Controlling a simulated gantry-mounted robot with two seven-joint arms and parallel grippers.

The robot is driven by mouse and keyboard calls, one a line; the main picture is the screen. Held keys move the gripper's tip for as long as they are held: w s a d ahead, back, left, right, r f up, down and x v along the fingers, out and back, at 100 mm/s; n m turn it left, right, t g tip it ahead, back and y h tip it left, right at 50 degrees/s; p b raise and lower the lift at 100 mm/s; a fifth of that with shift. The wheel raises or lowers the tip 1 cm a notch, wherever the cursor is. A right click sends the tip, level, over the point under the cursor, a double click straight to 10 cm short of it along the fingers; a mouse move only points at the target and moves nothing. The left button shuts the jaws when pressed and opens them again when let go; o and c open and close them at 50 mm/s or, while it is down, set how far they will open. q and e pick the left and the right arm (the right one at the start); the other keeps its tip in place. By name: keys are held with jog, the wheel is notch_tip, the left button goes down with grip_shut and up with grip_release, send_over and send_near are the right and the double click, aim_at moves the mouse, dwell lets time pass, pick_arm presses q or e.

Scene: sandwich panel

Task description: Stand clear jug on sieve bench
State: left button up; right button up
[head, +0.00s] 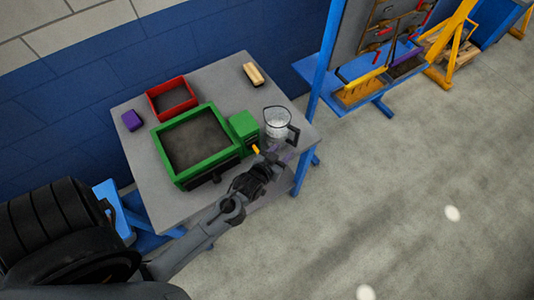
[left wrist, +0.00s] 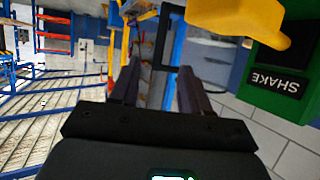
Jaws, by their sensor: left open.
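The clear jug (head: 275,121) stands upright on the grey sieve bench (head: 222,83), near its right end, with its dark handle to the right. Pale contents show inside. My left gripper (head: 274,158) is open just in front of the jug. In the left wrist view its two fingers (left wrist: 157,78) are apart, and the dark jug handle (left wrist: 163,38) appears ahead, roughly in line with the gap. Whether a finger touches the handle I cannot tell. Part of the clear jug body (left wrist: 212,55) shows to the right of it. My right gripper is not seen.
The green sieve box (head: 212,122) stands left of the jug, with a yellow lever (head: 256,149) close to my gripper. A red tray (head: 172,97), a purple block (head: 131,120) and a tan brush (head: 253,74) lie on the bench. A blue post (head: 326,65) rises behind right.

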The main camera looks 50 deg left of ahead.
pick_arm(q)
jog(key=s+d+r+m+g+h, duration=0.1)
jog(key=s+d+m+g, duration=0.1)
jog(key=s, duration=0.7)
jog(key=s+d+r+m+g+h, duration=0.2)
jog(key=s+d+g, duration=0.2)
jog(key=s+g, duration=0.3)
jog(key=s, duration=0.3)
jog(key=shift+s+r+g, duration=0.2)
jog(key=shift+r+g, duration=0.1)
notch_tip(320, 180, up, 21)
jog(key=p, duration=2.1)
jog(key=shift+r, duration=0.2)
